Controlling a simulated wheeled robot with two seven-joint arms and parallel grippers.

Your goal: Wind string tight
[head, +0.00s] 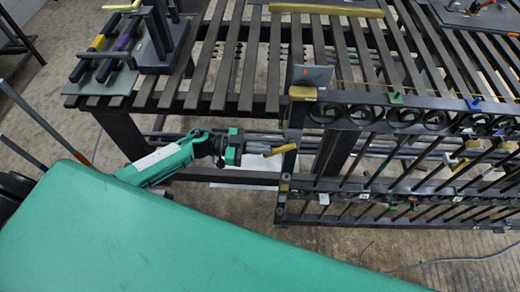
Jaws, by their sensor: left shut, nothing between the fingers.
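A thin yellowish string (435,93) runs along the gate's top, by a green clip (395,98) and a blue clip (473,103). A grey plate (312,76) and a yellow block (303,93) sit at the gate's left corner. My left gripper (266,149) is shut and empty, below the table edge and left of the gate. A short yellow bar (284,149) is at its tips; I cannot tell whether they touch. My right gripper is not in view.
The dark slatted table (230,70) fills the upper middle. A rack with coloured-handled tools (105,62) stands on its left end. A yellow bar (325,10) lies at the back. A cable (455,262) lies on the floor at lower right, where room is free.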

